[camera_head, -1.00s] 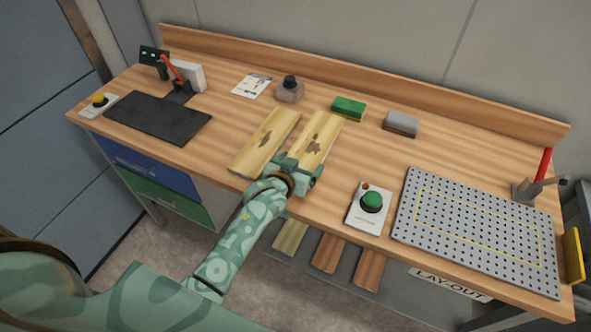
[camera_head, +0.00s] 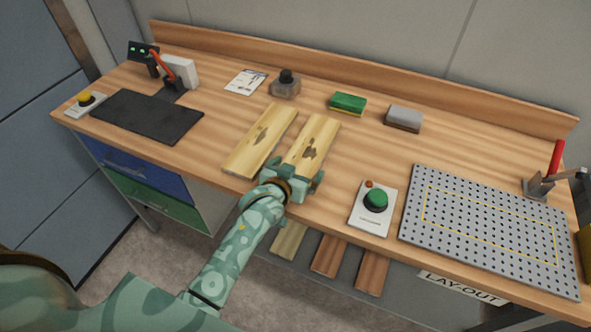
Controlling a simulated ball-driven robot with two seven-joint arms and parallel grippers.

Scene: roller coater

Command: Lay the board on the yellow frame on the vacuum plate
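The gripper hides that end, so I cannot tell whether the fingers press on the wood. The grey perforated vacuum plate (camera_head: 480,258) lies at the right of the bench, with a thin yellow frame (camera_head: 487,205) marked on it. The plate is bare. My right gripper is out of view.
A green-button box (camera_head: 370,222) stands between the boards and the plate. A red-handled lever (camera_head: 555,160) stands at the plate's far right corner. Green (camera_head: 347,104) and grey (camera_head: 404,118) blocks lie behind. A black mat (camera_head: 147,115) lies at left.

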